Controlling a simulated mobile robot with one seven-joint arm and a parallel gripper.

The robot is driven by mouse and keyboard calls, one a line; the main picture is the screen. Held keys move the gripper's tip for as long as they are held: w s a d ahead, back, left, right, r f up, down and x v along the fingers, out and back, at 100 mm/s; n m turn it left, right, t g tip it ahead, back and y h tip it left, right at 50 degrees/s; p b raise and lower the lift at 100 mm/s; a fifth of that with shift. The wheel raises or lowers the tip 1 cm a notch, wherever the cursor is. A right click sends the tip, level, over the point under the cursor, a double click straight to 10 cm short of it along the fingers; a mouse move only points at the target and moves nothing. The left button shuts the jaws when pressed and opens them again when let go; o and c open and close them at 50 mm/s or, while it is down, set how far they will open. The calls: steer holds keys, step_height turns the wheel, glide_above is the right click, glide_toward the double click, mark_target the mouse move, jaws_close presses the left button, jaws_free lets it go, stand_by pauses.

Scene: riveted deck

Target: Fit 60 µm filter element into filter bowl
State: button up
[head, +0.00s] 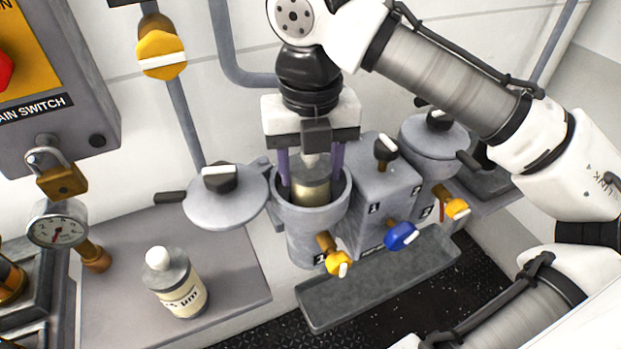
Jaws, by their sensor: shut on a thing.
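My gripper (311,184) points down into the open filter bowl (307,219), its two purple fingers on either side of a filter element (312,190). It is shut on this element, which has a pale neck and a brassy body. The element's lower part is inside the bowl, hidden by the front wall, so I cannot tell whether it touches the bottom. Its label is not visible. The bowl's grey lid (226,205) is swung out to the left. A second element (180,287) with a white knob stands on the bench, its label ending in "µm".
A yellow-handled drain tap (338,263) sits on the bowl's front. A valve block (378,185) with a blue tap (401,236) adjoins on the right, then a lidded second bowl (436,148). A drip tray (375,284) lies below. The grey bench (225,262) has free room.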

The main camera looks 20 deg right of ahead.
steer(key=shift+f, duration=0.15)
steer(key=shift+f, duration=0.6)
steer(key=o, duration=1.1)
steer(key=shift+c, duration=0.2)
step_height(320, 180, up, 13)
steer(key=shift+r+p, duration=0.1)
steer(key=shift+p, duration=0.85)
steer(key=shift+s, duration=0.1)
